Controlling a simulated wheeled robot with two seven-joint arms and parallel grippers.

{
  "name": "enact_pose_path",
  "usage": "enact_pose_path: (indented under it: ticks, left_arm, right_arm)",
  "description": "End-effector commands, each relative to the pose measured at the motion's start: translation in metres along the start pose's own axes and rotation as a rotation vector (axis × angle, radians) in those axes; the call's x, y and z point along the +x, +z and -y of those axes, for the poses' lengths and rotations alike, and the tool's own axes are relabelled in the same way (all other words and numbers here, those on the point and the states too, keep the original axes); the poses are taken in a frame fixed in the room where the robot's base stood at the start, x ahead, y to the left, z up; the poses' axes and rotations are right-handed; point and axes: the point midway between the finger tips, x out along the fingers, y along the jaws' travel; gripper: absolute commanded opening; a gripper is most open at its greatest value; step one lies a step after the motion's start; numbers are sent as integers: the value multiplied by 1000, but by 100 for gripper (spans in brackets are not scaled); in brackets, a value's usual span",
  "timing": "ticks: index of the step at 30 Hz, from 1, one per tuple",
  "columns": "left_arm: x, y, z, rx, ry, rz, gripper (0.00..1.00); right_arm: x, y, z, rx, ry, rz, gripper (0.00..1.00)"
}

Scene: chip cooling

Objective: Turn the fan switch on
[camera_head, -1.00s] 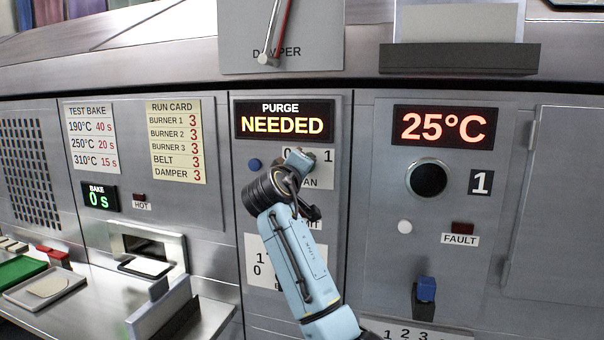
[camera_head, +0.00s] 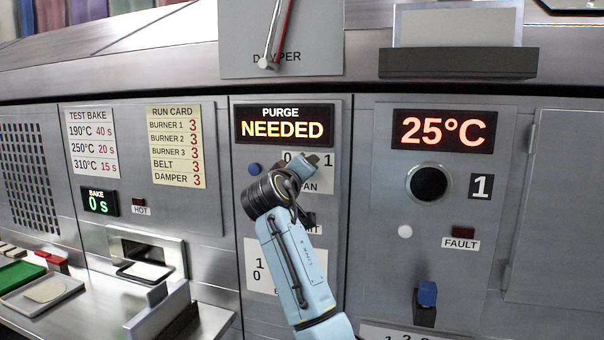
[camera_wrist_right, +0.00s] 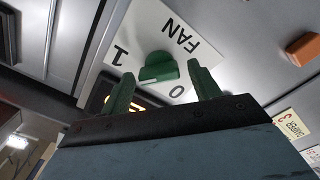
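The fan switch, a green knob (camera_wrist_right: 158,68), sits on a white plate marked FAN (camera_wrist_right: 178,35) with 0 and 1 in the right wrist view. Which mark it points to is unclear. My right gripper (camera_wrist_right: 162,88) is open, with one finger on either side of the knob and gaps showing. In the head view my right gripper (camera_head: 305,168) covers the middle of the FAN plate (camera_head: 327,180); the knob cannot be told apart there. The display above (camera_head: 285,124) reads PURGE NEEDED. My left gripper is not in view.
Another plate with 1 and 0 (camera_head: 256,250) is below, partly behind my arm. A blue-topped lever (camera_head: 427,294) stands at lower right. The damper lever (camera_head: 278,35) is above. An orange part (camera_wrist_right: 304,48) shows at right.

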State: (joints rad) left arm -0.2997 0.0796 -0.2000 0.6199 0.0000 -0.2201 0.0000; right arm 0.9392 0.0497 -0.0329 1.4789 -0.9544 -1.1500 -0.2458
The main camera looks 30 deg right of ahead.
Motion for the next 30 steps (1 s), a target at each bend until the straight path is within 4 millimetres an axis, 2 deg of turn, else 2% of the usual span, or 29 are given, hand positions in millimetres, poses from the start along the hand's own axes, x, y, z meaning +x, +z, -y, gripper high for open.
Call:
enact_pose_path:
  ticks: [9, 14, 24, 30]
  left_arm:
    - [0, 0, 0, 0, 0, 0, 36]
    - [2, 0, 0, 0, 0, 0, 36]
    - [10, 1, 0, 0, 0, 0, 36]
    - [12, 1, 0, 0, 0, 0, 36]
  right_arm:
    - [-1, 0, 0, -2, 2, 0, 65]
    - [-15, 0, 1, -2, 1, -1, 65]
    - [-89, 0, 1, 0, -2, -2, 65]
    - [-121, 0, 1, -1, 0, -2, 65]
